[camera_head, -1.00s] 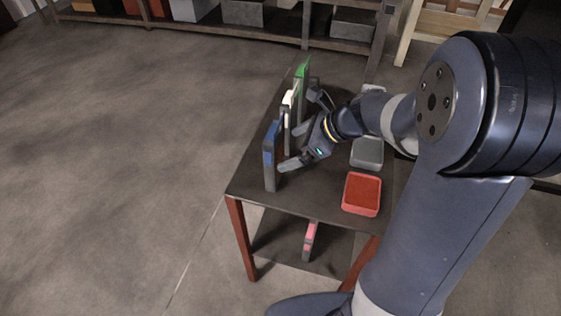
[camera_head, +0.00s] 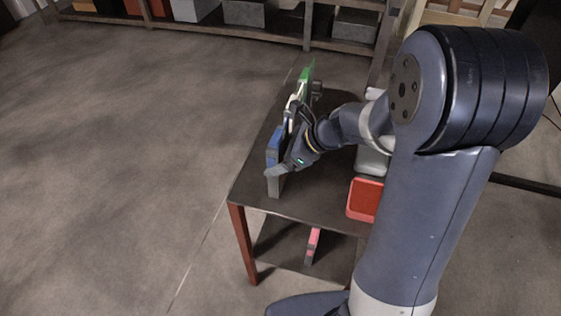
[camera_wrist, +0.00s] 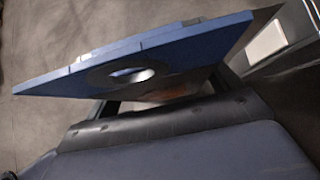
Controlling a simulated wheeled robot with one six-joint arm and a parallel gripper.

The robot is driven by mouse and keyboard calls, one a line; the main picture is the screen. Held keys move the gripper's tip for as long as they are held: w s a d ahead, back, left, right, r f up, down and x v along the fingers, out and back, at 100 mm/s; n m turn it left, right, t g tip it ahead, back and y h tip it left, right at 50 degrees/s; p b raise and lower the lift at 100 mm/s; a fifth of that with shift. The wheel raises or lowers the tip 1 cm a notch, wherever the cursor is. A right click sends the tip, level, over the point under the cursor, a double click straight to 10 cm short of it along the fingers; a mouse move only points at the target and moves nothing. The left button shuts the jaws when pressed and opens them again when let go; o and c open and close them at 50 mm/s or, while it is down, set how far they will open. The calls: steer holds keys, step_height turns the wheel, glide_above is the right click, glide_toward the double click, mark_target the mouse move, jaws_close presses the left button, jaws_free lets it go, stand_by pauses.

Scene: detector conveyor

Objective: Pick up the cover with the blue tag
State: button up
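The cover with the blue tag (camera_head: 273,152) stands upright at the near left of the small dark table. Its blue face with a round hole (camera_wrist: 190,52) fills the upper wrist view, slanting across it. My gripper (camera_head: 284,142) is at this cover, with its fingers spread wide, one near the cover's lower front and one farther back by the white-tagged cover. The fingers look open; whether either touches the cover is hidden. The white-tagged cover (camera_head: 293,102) and the green-tagged cover (camera_head: 306,75) stand behind it in a row.
A red tray (camera_head: 362,200) and a grey tray (camera_head: 371,160) lie on the table's right, partly hidden by my arm. A pink-tagged piece (camera_head: 313,243) stands on the lower shelf. Open floor (camera_head: 110,160) lies left of the table.

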steer(key=c, duration=1)
steer(key=shift+c, duration=0.2)
steer(key=shift+r, duration=0.15)
